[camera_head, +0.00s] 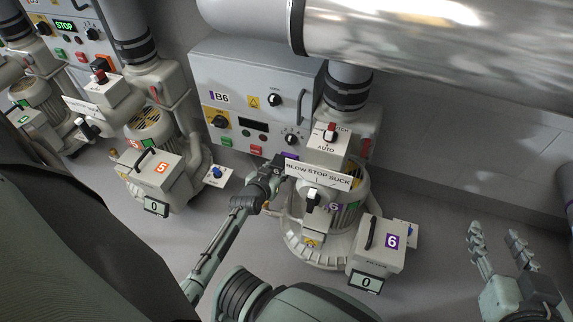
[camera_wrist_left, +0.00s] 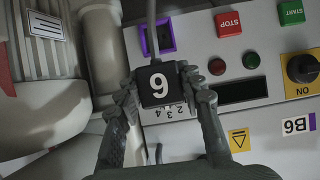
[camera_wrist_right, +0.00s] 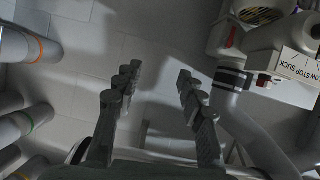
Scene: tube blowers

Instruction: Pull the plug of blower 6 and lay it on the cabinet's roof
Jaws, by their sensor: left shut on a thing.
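The plug of blower 6 (camera_wrist_left: 157,85) is a black block with a white digit, upside down in the left wrist view, and a grey cable. My left gripper (camera_head: 273,172) is shut on it, a finger on each side; it also shows in the left wrist view (camera_wrist_left: 160,92). The purple-framed socket (camera_wrist_left: 157,38) shows a dark face beside the plug, which appears clear of it. The B6 cabinet (camera_head: 228,80) stands behind, its roof (camera_head: 258,48) bare where visible. My right gripper (camera_head: 496,238) is open and empty.
A large silver pipe (camera_head: 430,40) runs above and right of the cabinet. The BLOW STOP SUCK sign (camera_head: 318,174) and the blower's vertical pipe (camera_head: 347,88) stand close to my left gripper. Blower 5 (camera_head: 152,165) is at left. Open floor lies around my right gripper.

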